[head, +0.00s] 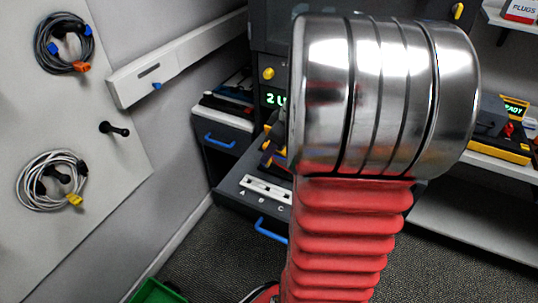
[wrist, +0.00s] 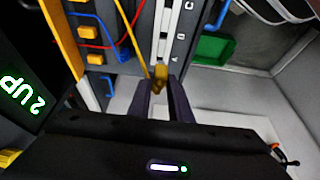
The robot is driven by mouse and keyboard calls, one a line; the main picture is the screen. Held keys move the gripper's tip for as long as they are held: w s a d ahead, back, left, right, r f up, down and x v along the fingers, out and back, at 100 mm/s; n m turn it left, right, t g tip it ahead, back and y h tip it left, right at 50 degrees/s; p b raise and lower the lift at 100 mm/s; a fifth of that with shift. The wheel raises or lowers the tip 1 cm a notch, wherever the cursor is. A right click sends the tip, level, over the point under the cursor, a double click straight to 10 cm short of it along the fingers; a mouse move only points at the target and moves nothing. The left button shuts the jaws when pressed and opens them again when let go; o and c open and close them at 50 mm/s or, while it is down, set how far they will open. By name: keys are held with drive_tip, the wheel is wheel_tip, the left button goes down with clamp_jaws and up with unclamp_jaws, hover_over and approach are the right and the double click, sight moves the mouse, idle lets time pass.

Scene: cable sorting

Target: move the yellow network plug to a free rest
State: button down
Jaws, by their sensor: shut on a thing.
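The yellow network plug (wrist: 161,72) is between the two dark fingertips of my gripper (wrist: 162,88) in the wrist view. A thin yellow cable runs from near it up and to the left. In the head view my arm hides most of my gripper and the plug.
In the wrist view, blue and yellow plugs with red and blue cables line a panel (wrist: 95,30) left of the strip. A green bin (wrist: 213,48) is to the right. In the head view, coiled cables (head: 52,180) hang on the left wall and a blue drawer handle (head: 271,231) is below the strip.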

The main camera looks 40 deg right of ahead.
drive_tip(key=shift+r, duration=0.8)
drive_tip(key=shift+f, duration=0.1)
drive_tip(key=w+a+f+m, duration=0.1)
drive_tip(key=w+a+f, duration=0.1)
drive_tip(key=w+a, duration=0.3)
drive_tip(key=w+a+f+m+h, duration=0.1)
drive_tip(key=w+a+f, duration=0.2)
drive_tip(key=a, duration=1)
drive_tip(key=w+a+f+m, duration=0.2)
drive_tip(key=w+a+f, duration=0.1)
drive_tip(key=w+a, duration=0.6)
drive_tip(key=shift+w+a+f+h, duration=0.2)
drive_tip(key=shift+a+h, duration=0.1)
drive_tip(key=shift+a, duration=0.15)
drive_tip(key=shift+a, duration=0.1)
